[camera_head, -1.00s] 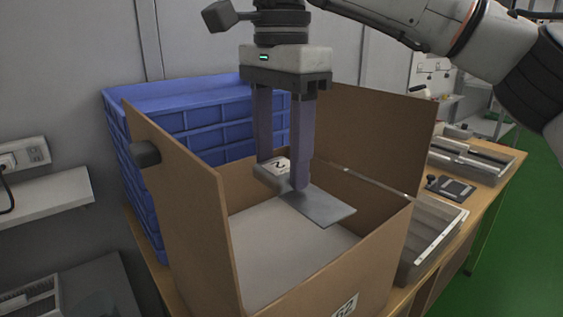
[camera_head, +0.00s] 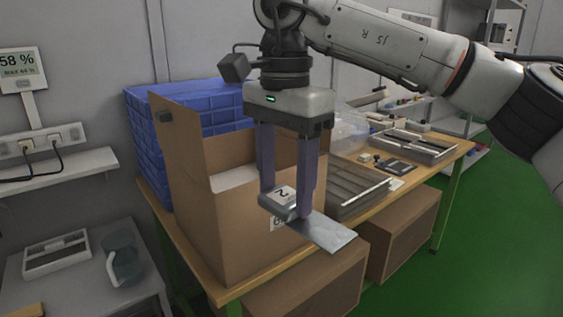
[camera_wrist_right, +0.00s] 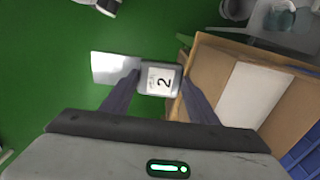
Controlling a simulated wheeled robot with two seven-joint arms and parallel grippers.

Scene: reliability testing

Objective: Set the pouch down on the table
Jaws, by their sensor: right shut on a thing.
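The pouch (camera_head: 328,233) is a flat grey piece with a thicker end that carries a white label marked 2. My right gripper (camera_head: 287,208) is shut on its thick end and holds it in the air, in front of the cardboard box. In the right wrist view the pouch (camera_wrist_right: 115,68) lies across between the fingertips, with green floor below it and the box to its right. The wooden table (camera_head: 237,290) runs along the wall under the box. My left gripper is not in view.
An open cardboard box (camera_head: 203,235) stands on the near end of the table, with blue crates (camera_head: 218,106) behind it. Grey trays (camera_head: 352,190) and small parts fill the table further right. Cardboard boxes (camera_head: 402,235) sit below. Green floor lies right.

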